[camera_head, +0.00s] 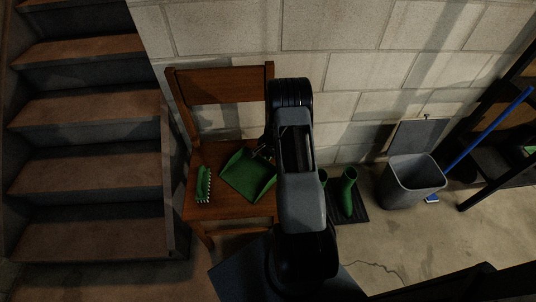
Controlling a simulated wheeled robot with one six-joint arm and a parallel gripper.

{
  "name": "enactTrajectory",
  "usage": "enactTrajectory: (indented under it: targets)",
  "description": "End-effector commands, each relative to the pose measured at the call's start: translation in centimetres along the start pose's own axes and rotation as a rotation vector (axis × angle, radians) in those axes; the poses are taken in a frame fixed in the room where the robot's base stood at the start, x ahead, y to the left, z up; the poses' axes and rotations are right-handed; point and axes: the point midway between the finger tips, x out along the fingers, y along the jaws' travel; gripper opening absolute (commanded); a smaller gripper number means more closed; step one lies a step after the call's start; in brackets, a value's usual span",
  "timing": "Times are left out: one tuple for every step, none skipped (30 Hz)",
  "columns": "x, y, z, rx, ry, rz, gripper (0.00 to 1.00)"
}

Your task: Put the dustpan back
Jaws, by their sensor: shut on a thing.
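The green dustpan (245,176) is at the seat of the wooden chair (226,210), its wide pan toward the front right of the seat. My gripper (266,150) is at the dustpan's handle end, shut on it. My arm covers part of the gripper and the right side of the chair. I cannot tell whether the dustpan rests on the seat or hangs just above it. A green brush (203,184) with pale bristles lies on the left of the seat, apart from the dustpan.
Wooden stairs (85,160) rise at the left. Green boots (348,190) stand on a dark mat (359,214) right of my arm. A grey bin (411,182), a blue-handled tool (490,129) and a dark shelf (500,170) are at the right. A block wall stands behind.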

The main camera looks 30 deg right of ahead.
Motion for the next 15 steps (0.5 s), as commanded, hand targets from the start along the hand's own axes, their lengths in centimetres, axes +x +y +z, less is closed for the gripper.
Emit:
enactTrajectory:
  targets:
    - [0.03,-0.04,-0.04,0.0,0.001,-0.001,0.01]
    - [-0.02,-0.05,-0.05,0.0,0.001,-0.001,0.01]
    - [-0.05,-0.06,-0.05,0.0,0.001,-0.001,0.01]
    - [-0.05,-0.06,-0.04,0.0,0.001,-0.001,0.01]
    - [-0.06,-0.06,-0.04,0.0,0.001,-0.001,0.01]
    - [-0.05,-0.05,-0.04,-0.001,0.001,-0.001,0.01]
    - [-0.01,-0.04,-0.04,-0.001,0.001,-0.001,0.01]
    - [0.06,-0.02,-0.04,-0.001,0.001,-0.001,0.01]
    - [0.19,0.0,-0.04,-0.001,0.001,-0.001,0.01]
    - [0.3,0.03,-0.04,-0.001,0.001,-0.001,0.01]
    - [0.18,0.01,-0.03,-0.001,0.001,-0.001,0.28]
    - [0.15,0.0,-0.03,-0.001,0.001,-0.001,0.32]
    - [0.15,0.01,-0.03,-0.001,0.001,-0.001,0.34]
    - [0.15,0.01,-0.03,-0.001,0.001,-0.001,0.37]
    - [0.14,0.01,-0.03,-0.001,0.001,-0.001,0.41]
